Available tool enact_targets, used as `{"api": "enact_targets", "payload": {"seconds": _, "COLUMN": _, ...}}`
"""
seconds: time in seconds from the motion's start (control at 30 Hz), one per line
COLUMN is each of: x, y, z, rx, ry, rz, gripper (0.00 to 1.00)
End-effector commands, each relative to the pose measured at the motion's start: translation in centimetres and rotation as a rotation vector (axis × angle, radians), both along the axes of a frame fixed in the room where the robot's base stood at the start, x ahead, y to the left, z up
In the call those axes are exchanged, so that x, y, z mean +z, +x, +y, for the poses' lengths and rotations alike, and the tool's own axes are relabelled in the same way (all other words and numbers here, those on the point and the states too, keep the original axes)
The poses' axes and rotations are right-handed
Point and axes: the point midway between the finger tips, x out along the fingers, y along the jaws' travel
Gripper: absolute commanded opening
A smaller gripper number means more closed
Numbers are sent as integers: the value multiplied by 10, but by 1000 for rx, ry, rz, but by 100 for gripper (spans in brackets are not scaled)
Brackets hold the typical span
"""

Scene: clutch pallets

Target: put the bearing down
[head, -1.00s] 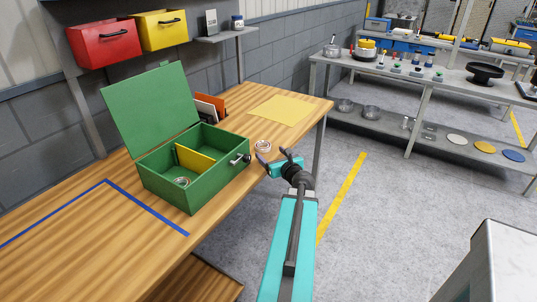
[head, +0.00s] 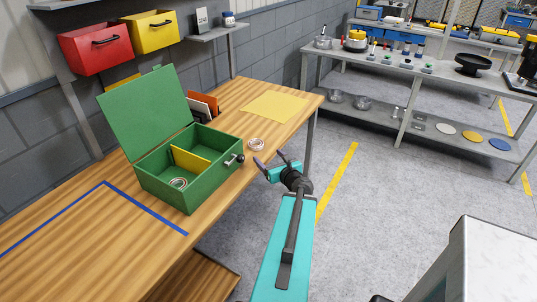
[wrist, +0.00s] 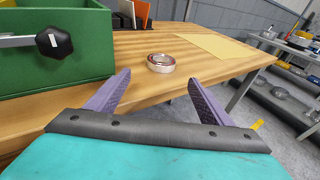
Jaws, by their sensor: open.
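A silver ring-shaped bearing (head: 256,144) lies flat on the wooden table, to the right of the green box (head: 190,203). It also shows in the wrist view (wrist: 161,63), beyond my fingertips and apart from them. My gripper (head: 273,163) is open and empty, off the table's right edge. In the wrist view my gripper (wrist: 160,84) has its two purple fingers spread wide with nothing between them. A second ring (head: 179,183) lies inside the open green box, in front of its yellow divider (head: 191,160).
A yellow sheet (head: 274,107) lies flat behind the bearing. Upright folders (head: 204,104) stand behind the box. The box's black knob (wrist: 54,41) sticks out toward my gripper's left. Blue tape (head: 145,207) marks the table's front left. A grey shelf bench (head: 390,70) stands at the back right.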

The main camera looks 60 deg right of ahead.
Motion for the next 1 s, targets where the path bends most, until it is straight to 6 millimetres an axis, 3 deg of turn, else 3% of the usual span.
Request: {"api": "enact_targets", "payload": {"seconds": 1.0, "x": 3, "y": -12, "z": 9, "rx": -5, "ry": -2, "rz": -1, "gripper": 74}}
